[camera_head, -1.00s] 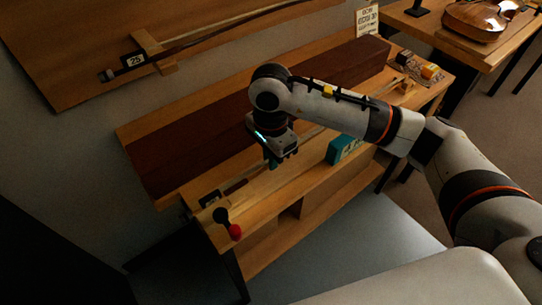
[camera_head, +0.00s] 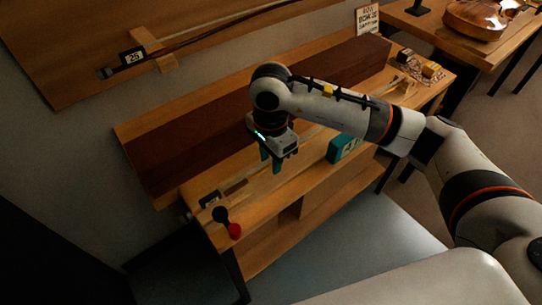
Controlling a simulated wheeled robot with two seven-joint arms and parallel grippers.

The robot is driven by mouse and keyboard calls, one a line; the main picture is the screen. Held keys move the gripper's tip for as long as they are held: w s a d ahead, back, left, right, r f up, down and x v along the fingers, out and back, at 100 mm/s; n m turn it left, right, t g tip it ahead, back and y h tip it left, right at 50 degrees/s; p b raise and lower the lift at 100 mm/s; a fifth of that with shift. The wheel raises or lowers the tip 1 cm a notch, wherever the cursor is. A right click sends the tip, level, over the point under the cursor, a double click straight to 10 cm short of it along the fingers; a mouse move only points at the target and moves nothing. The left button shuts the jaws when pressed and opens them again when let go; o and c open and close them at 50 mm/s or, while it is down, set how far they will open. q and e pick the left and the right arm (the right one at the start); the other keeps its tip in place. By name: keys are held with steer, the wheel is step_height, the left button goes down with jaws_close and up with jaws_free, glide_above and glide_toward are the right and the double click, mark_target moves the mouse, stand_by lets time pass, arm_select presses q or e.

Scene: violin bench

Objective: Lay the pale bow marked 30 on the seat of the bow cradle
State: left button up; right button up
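A pale bow (camera_head: 312,131) lies lengthwise along the bench, in front of a long dark red-brown block. Its near end, with a dark tag (camera_head: 210,198) too small to read, is at the lower left. My arm hides part of its middle. My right gripper (camera_head: 271,163) points down over the bow's near half, its two teal fingers apart. I cannot tell whether they touch or straddle the stick. The bow cradle cannot be identified with certainty; a small pale wooden support (camera_head: 403,83) stands at the bench's right end. My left gripper is not in view.
The red-brown block (camera_head: 165,160) fills the back of the bench. A teal box (camera_head: 344,148) sits right of my gripper, and a red-and-black item (camera_head: 232,228) is at the front left corner. Another bow (camera_head: 190,44) hangs on the wall board. A violin (camera_head: 478,20) lies on another table.

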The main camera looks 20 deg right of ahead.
step_height(320, 180, up, 12)
stand_by(0.7)
